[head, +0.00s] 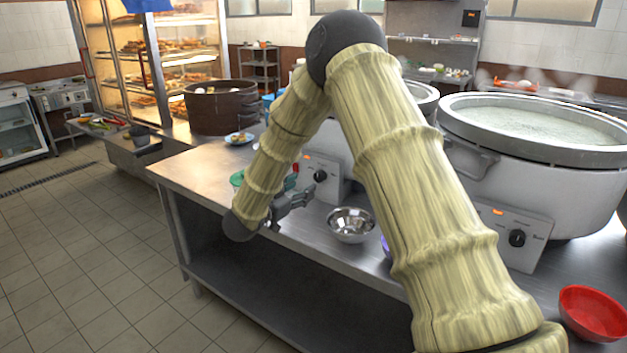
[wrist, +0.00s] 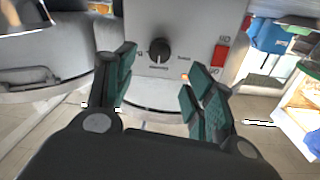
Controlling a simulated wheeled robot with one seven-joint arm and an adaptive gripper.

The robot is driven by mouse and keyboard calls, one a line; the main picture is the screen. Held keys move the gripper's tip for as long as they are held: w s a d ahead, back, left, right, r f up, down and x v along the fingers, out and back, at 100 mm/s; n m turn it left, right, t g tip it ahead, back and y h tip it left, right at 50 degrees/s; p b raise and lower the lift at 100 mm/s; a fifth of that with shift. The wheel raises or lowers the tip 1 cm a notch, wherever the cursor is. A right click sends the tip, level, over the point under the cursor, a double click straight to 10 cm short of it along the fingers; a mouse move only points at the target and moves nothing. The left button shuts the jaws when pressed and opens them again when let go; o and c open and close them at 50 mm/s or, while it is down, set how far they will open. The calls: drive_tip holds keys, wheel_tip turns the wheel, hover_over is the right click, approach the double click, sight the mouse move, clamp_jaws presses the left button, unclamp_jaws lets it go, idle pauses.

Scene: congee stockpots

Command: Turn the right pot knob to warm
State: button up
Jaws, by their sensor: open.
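The right pot (head: 540,170) is a large white stockpot with pale, steaming contents. Its control panel has a black knob (head: 517,238) and a small lit orange light. No gripper is near it. The left pot is mostly hidden behind my arm; its panel shows a black knob (head: 320,176). My gripper (head: 298,199) is in front of this left panel. In the wrist view, which looks upside down, my open, empty gripper (wrist: 160,82) faces a panel with a black knob (wrist: 160,50) and a red switch (wrist: 219,57). The knob lies beyond the fingertips, apparently untouched; its setting is unclear.
A steel bowl (head: 351,225) stands on the steel counter (head: 205,168) near my gripper. A red bowl (head: 592,312) is at the front right. A brown pot (head: 220,108) and a small plate (head: 239,138) are at the far left end. The floor on the left is clear.

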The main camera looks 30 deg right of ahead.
sight(318, 177)
drive_tip(key=x, duration=0.8)
drive_tip(key=shift+s, duration=0.1)
drive_tip(key=c, duration=1)
